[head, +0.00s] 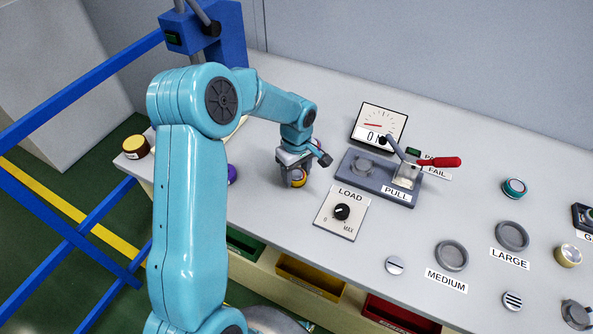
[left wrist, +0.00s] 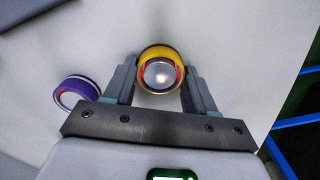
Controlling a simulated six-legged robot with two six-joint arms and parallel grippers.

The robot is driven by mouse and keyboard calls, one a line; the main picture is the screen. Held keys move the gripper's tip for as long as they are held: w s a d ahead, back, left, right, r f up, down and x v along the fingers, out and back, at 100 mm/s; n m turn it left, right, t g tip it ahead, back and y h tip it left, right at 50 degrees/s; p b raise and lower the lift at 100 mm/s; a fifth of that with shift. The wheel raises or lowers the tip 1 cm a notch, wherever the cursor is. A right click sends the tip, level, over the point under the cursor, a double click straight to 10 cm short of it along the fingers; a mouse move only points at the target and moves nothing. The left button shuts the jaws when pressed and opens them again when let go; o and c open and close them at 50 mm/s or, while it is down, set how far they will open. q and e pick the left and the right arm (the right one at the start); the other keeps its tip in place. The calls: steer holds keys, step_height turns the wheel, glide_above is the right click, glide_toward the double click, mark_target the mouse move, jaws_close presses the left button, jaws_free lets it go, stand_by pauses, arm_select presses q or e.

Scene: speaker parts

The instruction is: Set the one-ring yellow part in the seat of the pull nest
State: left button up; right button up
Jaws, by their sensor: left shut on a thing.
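The yellow part (head: 299,179) is between the fingers of my left gripper (head: 296,178), which is shut on it over the bench, left of the LOAD panel. In the left wrist view the yellow part (left wrist: 160,51) shows a yellow rim, an orange-red inner band and a shiny centre between both fingers. Whether it touches the bench is hard to tell. The pull nest (head: 345,178) is a blue-grey base to the right of the gripper, with a round grey seat (head: 362,165) and a red-handled lever (head: 438,162). No part shows in the seat. My right gripper is not in view.
A purple part (left wrist: 75,92) lies close beside the left gripper; it is partly behind my arm in the head view. The LOAD knob panel (head: 342,212) and dial gauge (head: 380,123) flank the nest. Several round parts and seats are at right. Bins hang below the bench's front.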

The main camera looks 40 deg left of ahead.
arm_select(q)
steer(key=o, duration=1.3)
